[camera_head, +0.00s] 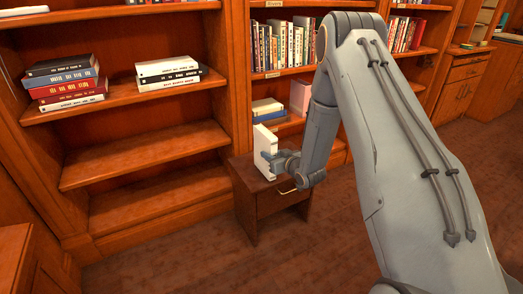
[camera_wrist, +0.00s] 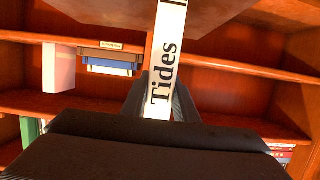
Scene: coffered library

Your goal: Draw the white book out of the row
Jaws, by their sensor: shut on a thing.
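The white book (camera_head: 264,146) is upright at the small wooden cabinet (camera_head: 243,172). In the wrist view its white spine (camera_wrist: 166,62) reads "Tides" in black letters. My gripper (camera_head: 273,160) is shut on the book, with dark fingers (camera_wrist: 160,98) on either side of the spine in the wrist view. The book's lower end is at the cabinet top, and I cannot tell whether it touches it. No other book stands directly beside it.
Behind, a shelf holds blue books (camera_head: 267,107) and a pale block-like item (camera_head: 300,96). Stacked books lie on the left shelves (camera_head: 66,84) (camera_head: 167,74). Upright books (camera_head: 283,45) fill a higher shelf. The lower left shelves (camera_head: 145,152) and the floor in front are clear.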

